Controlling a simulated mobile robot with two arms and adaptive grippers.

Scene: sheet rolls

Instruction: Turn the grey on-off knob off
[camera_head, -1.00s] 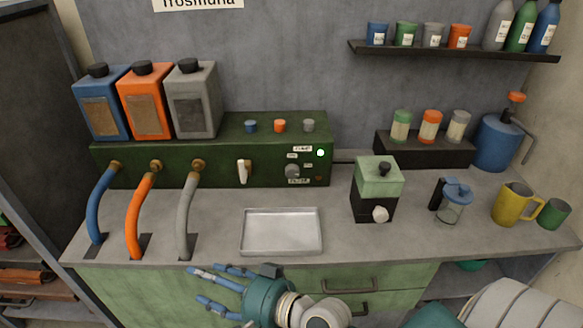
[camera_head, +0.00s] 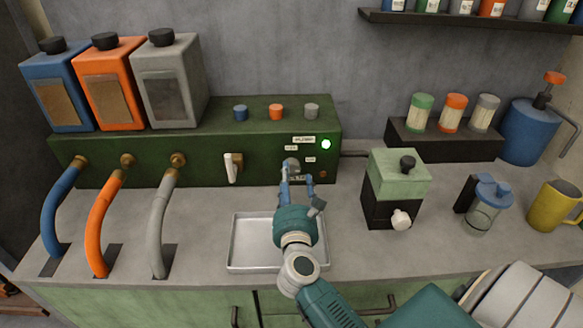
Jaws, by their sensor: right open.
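The grey on-off knob (camera_head: 291,164) is on the front of the green machine (camera_head: 130,158), among small white labels, below and left of a lit green-white lamp (camera_head: 326,144). My right gripper (camera_head: 297,181) is open, its blue fingers pointing at the knob from just in front and below. The fingers partly cover the knob's lower edge and the label under it. I cannot tell whether they touch the knob. The knob's pointing direction is too small to read. My left gripper is not in view.
A metal tray (camera_head: 250,242) lies under my right gripper. A white lever (camera_head: 231,168) is left of the knob. A green-and-black box (camera_head: 395,185) stands to the right, with a glass jar (camera_head: 483,208) beyond. Three hoses, including an orange one (camera_head: 100,220), are at left.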

